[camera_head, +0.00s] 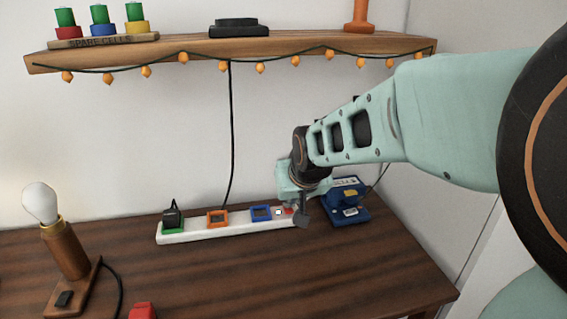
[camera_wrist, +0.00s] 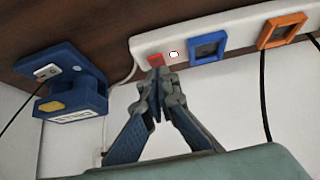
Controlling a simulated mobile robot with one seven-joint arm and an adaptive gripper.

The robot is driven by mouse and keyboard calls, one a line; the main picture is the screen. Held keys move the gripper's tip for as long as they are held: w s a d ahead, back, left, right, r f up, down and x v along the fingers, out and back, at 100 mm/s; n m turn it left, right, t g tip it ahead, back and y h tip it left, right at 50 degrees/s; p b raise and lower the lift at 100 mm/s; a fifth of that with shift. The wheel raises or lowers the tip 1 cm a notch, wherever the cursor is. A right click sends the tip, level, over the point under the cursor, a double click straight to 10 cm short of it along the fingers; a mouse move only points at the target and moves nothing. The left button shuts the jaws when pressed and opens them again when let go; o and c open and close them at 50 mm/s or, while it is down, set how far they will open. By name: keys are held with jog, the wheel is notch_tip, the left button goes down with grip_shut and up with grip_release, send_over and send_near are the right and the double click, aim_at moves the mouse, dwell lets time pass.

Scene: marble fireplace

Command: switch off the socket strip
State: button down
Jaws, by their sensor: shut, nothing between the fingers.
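The white socket strip (camera_head: 195,234) lies on the wooden table, with green, orange and blue sockets in a row. Its red switch (camera_wrist: 155,60) and a small white light with a red rim (camera_wrist: 174,54) sit at the strip's end beside the blue socket in the wrist view. My gripper (camera_wrist: 158,73) is shut and empty, its fingertips together right at the switch's edge. I cannot tell whether they touch it. In the head view my gripper (camera_head: 302,222) is at the strip's right end and partly hides it.
A blue device (camera_head: 347,208) stands just right of my gripper. A black plug (camera_head: 171,215) sits in the green socket. A bulb lamp (camera_head: 62,235) stands at the left. A shelf (camera_head: 180,58) with hanging orange lights is above. The table's middle front is clear.

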aim_at(289, 216)
jog(key=shift+s+f, duration=0.15)
jog(key=shift+f, duration=0.55)
jog(key=shift+s+d+f+b, duration=0.1)
jog(key=shift+s+f+b, duration=0.1)
jog(key=shift+f+b, duration=0.3)
jog(key=shift+s+d+f+b, duration=0.1)
jog(key=shift+s+f+b, duration=0.05)
jog(key=shift+f+b, duration=0.35)
jog(key=shift+a+r, duration=0.1)
jog(key=shift+r, duration=0.05)
jog(key=shift+r+p, duration=0.7)
jog(key=shift+r, duration=0.1)
